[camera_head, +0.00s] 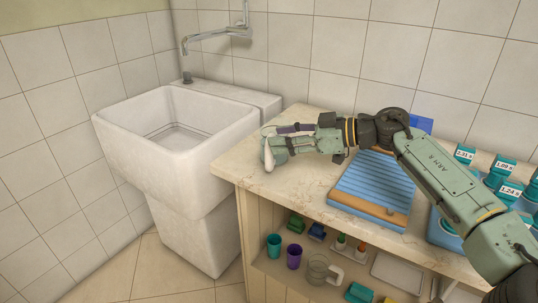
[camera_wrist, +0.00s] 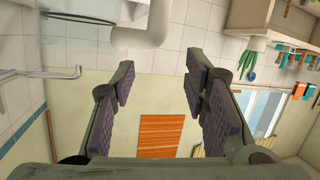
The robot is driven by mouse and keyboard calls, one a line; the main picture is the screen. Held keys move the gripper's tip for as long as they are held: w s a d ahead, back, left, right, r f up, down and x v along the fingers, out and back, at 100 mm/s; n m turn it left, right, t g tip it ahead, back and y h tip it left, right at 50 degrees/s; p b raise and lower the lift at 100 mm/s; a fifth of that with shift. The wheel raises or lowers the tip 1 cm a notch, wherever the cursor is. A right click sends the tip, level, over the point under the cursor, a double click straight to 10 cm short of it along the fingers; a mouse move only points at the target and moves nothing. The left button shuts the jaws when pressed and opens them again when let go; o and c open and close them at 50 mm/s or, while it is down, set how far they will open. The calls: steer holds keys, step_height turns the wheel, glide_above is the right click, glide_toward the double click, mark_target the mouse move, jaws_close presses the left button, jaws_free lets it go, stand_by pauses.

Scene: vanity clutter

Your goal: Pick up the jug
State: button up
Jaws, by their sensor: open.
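A clear jug (camera_head: 318,270) with a pale handle on its right side stands upright on the lower shelf under the counter. My gripper (camera_head: 268,148) is above the left end of the countertop, well above the jug and apart from it. In the wrist view my gripper (camera_wrist: 160,82) shows its two dark-padded fingers spread apart with nothing between them. The jug is not in the wrist view.
The countertop (camera_head: 295,178) overhangs the shelf. Teal (camera_head: 273,245) and purple (camera_head: 294,256) cups stand left of the jug. A white tray (camera_head: 398,270) and a teal block (camera_head: 359,293) are to its right. A blue ribbed board (camera_head: 372,190) lies on the counter. A white sink (camera_head: 175,125) stands left.

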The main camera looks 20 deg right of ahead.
steer(key=s+d+f+m+h, duration=0.2)
steer(key=s+d, duration=0.2)
steer(key=d, duration=0.2)
steer(key=x, duration=0.1)
steer(key=p+x, duration=0.1)
steer(key=x, duration=0.3)
steer(key=shift+s+f, duration=0.3)
steer(key=shift+f, duration=0.05)
steer(key=p+x, duration=0.2)
steer(key=x, duration=0.3)
steer(key=shift+a+r, duration=0.15)
steer(key=shift+w+a+f+p, duration=0.15)
steer(key=shift+a+f+p, duration=0.05)
steer(key=shift+f+p, duration=0.1)
steer(key=shift+r, duration=0.1)
jaws_close()
